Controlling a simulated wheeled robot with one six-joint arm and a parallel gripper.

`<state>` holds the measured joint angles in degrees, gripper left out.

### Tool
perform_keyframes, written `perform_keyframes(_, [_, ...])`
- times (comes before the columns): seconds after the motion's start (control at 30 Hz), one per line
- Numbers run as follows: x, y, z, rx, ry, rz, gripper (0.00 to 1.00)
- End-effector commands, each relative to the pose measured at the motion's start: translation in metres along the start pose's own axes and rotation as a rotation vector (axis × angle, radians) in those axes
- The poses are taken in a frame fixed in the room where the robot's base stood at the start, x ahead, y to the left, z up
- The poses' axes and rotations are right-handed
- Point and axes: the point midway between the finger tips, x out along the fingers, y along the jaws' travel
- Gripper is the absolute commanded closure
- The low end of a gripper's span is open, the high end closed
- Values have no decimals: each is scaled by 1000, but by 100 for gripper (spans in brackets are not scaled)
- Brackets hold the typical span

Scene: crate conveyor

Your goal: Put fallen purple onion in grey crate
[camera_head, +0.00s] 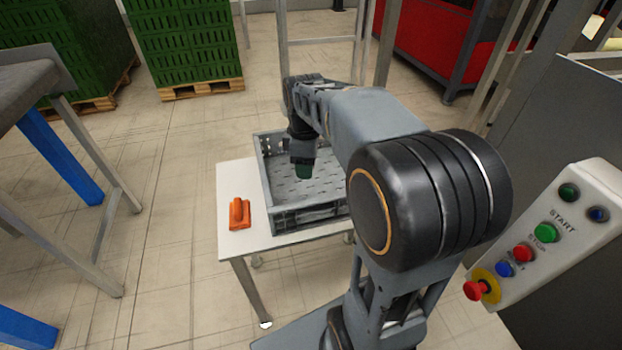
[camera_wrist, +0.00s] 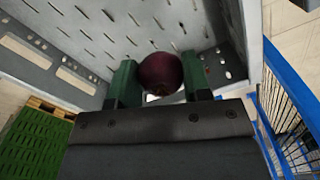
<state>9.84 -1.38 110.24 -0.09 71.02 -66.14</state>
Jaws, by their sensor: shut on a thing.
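The purple onion (camera_wrist: 160,74) is dark and round and sits between the two green fingers of my gripper (camera_wrist: 158,80) in the wrist view. My gripper is shut on it. The grey crate (camera_head: 262,180) stands on a small white table, and its slotted floor (camera_wrist: 100,25) shows behind the onion in the wrist view. In the head view my gripper (camera_head: 303,171) points down over the inside of the crate. The onion is hidden there behind the fingers. I cannot tell how high it is above the crate floor.
A control panel (camera_head: 550,235) with buttons is at the right. Stacked green crates (camera_head: 185,45) on pallets stand at the back left. The floor left of the table is clear.

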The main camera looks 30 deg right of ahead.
Motion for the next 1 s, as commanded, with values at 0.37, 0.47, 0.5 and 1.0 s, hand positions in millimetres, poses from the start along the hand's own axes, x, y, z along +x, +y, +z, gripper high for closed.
perform_keyframes(0.37, [51, 48, -2, 0, 0, 1, 82])
perform_keyframes(0.47, [54, 51, -2, -1, 0, 1, 82])
perform_keyframes(0.5, [55, 52, -3, -1, 0, 1, 82])
perform_keyframes(1.0, [96, 60, -3, 0, 1, 2, 82])
